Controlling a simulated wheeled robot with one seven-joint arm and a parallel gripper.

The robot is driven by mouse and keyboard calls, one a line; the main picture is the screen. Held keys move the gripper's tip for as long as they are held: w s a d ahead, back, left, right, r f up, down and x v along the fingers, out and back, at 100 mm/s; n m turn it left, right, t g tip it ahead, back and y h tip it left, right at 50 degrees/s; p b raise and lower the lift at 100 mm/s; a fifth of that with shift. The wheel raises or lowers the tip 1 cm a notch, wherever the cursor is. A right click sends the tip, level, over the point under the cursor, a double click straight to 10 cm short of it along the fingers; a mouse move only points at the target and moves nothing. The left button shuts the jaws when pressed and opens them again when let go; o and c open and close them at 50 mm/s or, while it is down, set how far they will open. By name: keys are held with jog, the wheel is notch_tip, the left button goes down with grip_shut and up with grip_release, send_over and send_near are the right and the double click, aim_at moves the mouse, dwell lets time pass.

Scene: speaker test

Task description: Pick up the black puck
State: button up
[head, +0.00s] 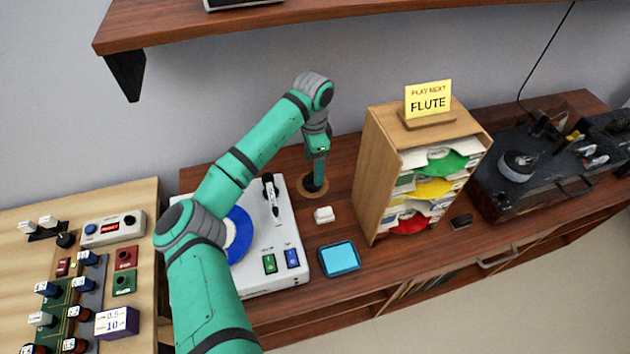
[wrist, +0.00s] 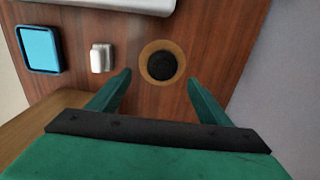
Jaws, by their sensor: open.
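The black puck (wrist: 162,65) is a dark round disc on a round wooden base (wrist: 145,58) on the brown cabinet top. In the wrist view it lies between and just beyond the fingertips of my open, empty gripper (wrist: 158,82). In the head view my gripper (head: 315,185) points down over the puck and the round wooden base (head: 326,187), hiding part of them. I cannot tell the exact height of the fingers above the puck.
A white turntable (head: 285,230) stands left of the base. A small white block (head: 324,215) and a blue tray (head: 340,258) lie in front. A wooden record rack (head: 372,190) with a "FLUTE" sign (head: 428,100) stands close to the right. A shelf (head: 200,28) hangs above.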

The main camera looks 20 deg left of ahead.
aim_at(313, 175)
jog(key=shift+w+a+f, duration=0.1)
jog(key=shift+a+f, duration=0.05)
jog(key=shift+f, duration=1.55)
jog(key=shift+a+f, duration=0.1)
jog(key=shift+f, duration=1.55)
jog(key=shift+c, duration=0.2)
jog(key=c, duration=1.3)
jog(key=shift+o, duration=0.2)
jog(key=shift+r, duration=0.2)
